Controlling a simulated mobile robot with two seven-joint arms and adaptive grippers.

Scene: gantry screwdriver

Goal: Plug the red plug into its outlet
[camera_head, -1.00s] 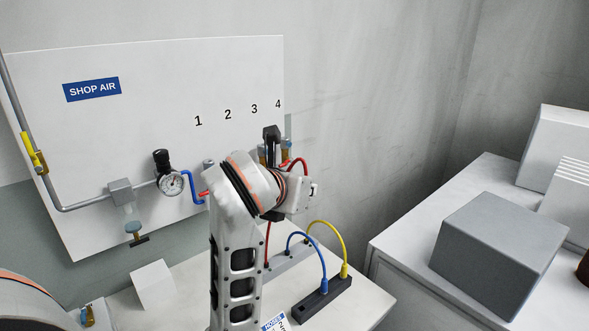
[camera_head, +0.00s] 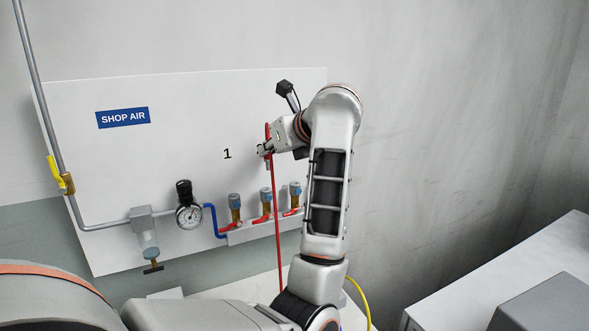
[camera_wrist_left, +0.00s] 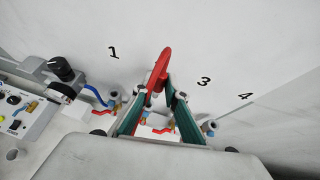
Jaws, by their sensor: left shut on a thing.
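My left gripper (camera_head: 265,150) is high in front of the white panel, near where number 2 is hidden. It is shut on the end of the red hose (camera_head: 277,225), which loops over at the top and hangs down past the panel. The plug itself is small and mostly hidden by the jaws. In the left wrist view the red hose loop (camera_wrist_left: 160,68) rises between the green fingers (camera_wrist_left: 154,94). Outlets with red handles stand below the gripper: a left one (camera_head: 234,205), a middle one (camera_head: 266,200) and a right one (camera_head: 295,192). My right gripper is out of view.
A pressure gauge (camera_head: 189,217) and blue hose (camera_head: 211,218) are left of the outlets. A yellow hose (camera_head: 358,298) shows below my forearm. A grey box (camera_head: 550,312) stands at lower right. In the left wrist view, a control box (camera_wrist_left: 22,110) is at left.

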